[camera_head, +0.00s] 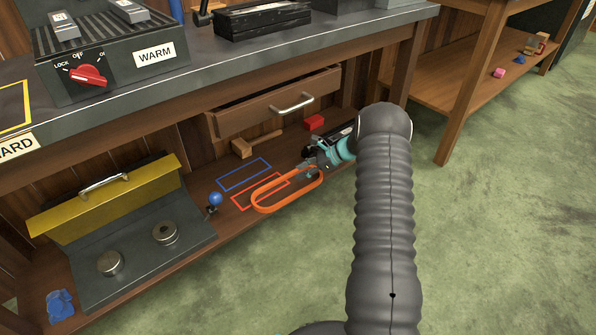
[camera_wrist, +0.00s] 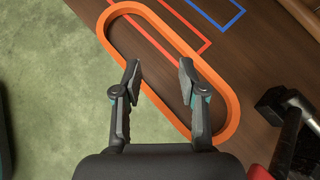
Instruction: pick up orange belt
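The orange belt (camera_head: 259,203) is a long oval loop lying on the low wooden shelf, partly over a red outlined rectangle. In the wrist view the orange belt (camera_wrist: 160,20) runs from upper left to lower right. My gripper (camera_wrist: 160,72) is open, with its two fingers apart above the belt. One finger appears over the loop's left long side and the other over its inside. In the head view my gripper (camera_head: 312,165) is at the belt's right end, partly hidden by my arm. I cannot tell whether it touches the belt.
A blue outlined rectangle (camera_head: 244,175) and a blue-knobbed lever (camera_head: 214,199) are left of the belt. The workbench top (camera_head: 225,62) overhangs the shelf. Green floor (camera_head: 480,230) is clear.

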